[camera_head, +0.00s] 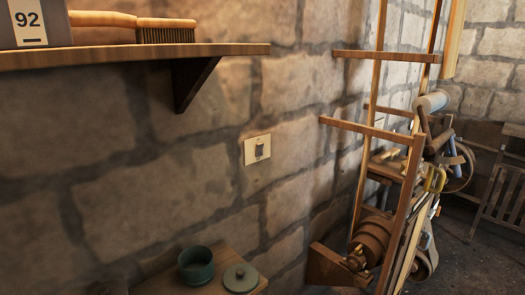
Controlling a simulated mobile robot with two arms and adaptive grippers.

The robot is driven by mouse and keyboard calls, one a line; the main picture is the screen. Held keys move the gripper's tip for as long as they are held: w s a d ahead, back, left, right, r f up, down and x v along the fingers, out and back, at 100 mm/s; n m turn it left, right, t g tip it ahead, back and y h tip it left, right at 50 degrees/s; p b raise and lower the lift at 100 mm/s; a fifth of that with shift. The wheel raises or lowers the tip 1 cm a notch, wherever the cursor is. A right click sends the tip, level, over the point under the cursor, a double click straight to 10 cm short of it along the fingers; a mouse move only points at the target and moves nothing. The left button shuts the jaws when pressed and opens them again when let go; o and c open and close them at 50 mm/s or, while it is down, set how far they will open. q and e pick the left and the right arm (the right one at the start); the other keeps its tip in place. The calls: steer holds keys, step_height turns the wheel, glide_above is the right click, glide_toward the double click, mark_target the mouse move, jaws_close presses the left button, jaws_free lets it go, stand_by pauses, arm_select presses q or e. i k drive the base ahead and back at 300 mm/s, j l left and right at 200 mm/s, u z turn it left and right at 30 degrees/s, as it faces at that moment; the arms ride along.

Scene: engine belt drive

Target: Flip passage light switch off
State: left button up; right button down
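The picture is too small to tell which way the rocker is tipped. Neither my left nor my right gripper is in view. Nothing covers the switch.
A wooden shelf (130,54) on a bracket (193,80) juts out at upper left, holding a brush (165,31) and a box marked 92 (31,23). A green pot (196,266) and lid (240,277) sit below. A wooden frame with machinery (373,235) stands right.

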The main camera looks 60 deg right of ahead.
mark_target(259, 147)
steer(key=z, duration=1.85)
